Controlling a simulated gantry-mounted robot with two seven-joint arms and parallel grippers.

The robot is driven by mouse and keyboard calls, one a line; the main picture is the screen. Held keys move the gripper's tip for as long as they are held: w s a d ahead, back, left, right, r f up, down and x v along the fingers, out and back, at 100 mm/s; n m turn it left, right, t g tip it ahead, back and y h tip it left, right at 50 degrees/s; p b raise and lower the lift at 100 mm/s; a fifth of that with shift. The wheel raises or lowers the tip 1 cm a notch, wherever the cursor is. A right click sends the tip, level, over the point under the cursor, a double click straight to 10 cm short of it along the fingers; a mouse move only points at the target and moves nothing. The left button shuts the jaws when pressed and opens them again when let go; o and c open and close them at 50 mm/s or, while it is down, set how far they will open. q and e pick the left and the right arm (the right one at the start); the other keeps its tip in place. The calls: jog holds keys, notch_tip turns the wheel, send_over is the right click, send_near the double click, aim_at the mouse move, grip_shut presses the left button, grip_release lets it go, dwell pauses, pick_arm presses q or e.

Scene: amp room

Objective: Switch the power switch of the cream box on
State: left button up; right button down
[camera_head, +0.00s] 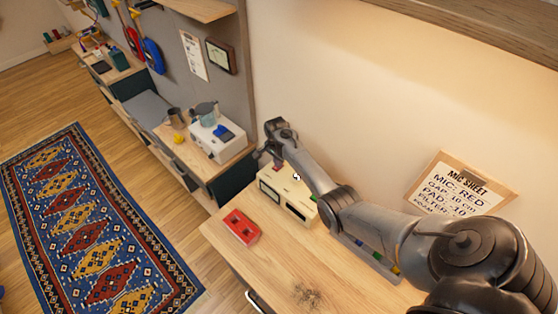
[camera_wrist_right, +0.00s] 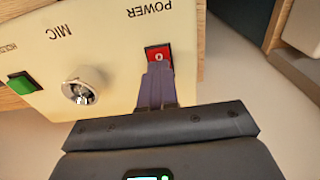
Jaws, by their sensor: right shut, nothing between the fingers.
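The cream box (camera_head: 297,203) stands on the wooden table below my right arm in the head view. In the right wrist view its cream panel (camera_wrist_right: 112,42) shows the words POWER and MIC, upside down. The red power switch (camera_wrist_right: 159,55) sits by the word POWER, with a small white mark on it. My right gripper (camera_wrist_right: 157,72) is shut and empty, its fingertips at the edge of the switch; I cannot tell if they touch. In the head view the right gripper (camera_head: 268,158) is over the box's far end. My left gripper is not in view.
A metal knob (camera_wrist_right: 84,86) and a green button (camera_wrist_right: 23,84) are on the same panel. A red box (camera_head: 240,228) lies on the table (camera_head: 265,268) in front of the cream box.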

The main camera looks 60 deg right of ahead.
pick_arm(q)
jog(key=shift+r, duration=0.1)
pick_arm(e)
jog(key=shift+a, duration=0.15)
notch_tip(320, 180, up, 4)
jog(key=p, duration=0.5)
jog(key=shift+r, duration=0.25)
jog(key=shift+r+b, duration=0.3)
pick_arm(q)
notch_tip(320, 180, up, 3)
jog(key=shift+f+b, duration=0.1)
jog(key=shift+b, duration=0.55)
pick_arm(e)
notch_tip(320, 180, up, 9)
jog(key=shift+a, duration=0.2)
